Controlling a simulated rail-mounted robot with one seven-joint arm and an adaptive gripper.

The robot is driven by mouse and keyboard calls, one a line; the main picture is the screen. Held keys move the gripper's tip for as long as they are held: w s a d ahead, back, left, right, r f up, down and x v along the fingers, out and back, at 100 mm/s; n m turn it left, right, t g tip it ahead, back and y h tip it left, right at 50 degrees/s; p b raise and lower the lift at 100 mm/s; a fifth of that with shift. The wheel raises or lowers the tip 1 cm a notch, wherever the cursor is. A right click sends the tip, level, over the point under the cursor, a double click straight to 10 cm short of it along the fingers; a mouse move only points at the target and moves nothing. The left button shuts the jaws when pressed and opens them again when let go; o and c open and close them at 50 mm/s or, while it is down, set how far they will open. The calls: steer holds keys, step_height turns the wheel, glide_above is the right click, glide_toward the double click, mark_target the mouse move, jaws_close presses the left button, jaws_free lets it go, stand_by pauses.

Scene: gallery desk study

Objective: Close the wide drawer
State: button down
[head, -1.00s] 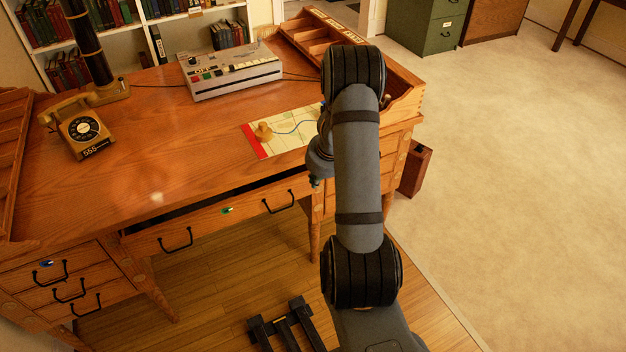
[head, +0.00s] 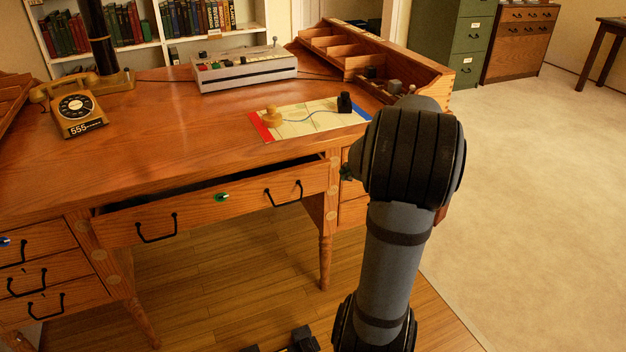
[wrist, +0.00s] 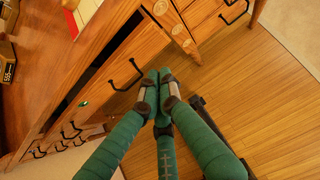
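The wide drawer (head: 240,203) is under the middle of the desk top and stands partly open, with a dark gap along its top edge. It has two black handles and a green-lit lock (head: 222,197). In the wrist view the drawer front (wrist: 97,98) runs diagonally, with one handle (wrist: 125,75) left of my fingertips. In the head view my arm hides most of the gripper.
The desk top (head: 160,150) holds a telephone (head: 76,106), a grey console (head: 244,70), a map board (head: 305,120) and a wooden organiser (head: 340,50). Small drawers (head: 45,265) flank the wide one at left. A desk leg (head: 325,255) stands below right. Open carpet lies at right.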

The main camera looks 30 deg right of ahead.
steer(key=f, duration=0.1)
steer(key=b, duration=0.4)
glide_toward(320, 175)
step_height(320, 175, down, 4)
steer(key=w, duration=0.2)
steer(key=shift+w+d+r+p, duration=0.1)
steer(key=shift+w+d+p, duration=0.1)
steer(key=shift+w, duration=0.2)
steer(key=shift+w+d+r+p, duration=0.1)
steer(key=shift+w+r+p, duration=0.05)
steer(key=shift+w, duration=0.25)
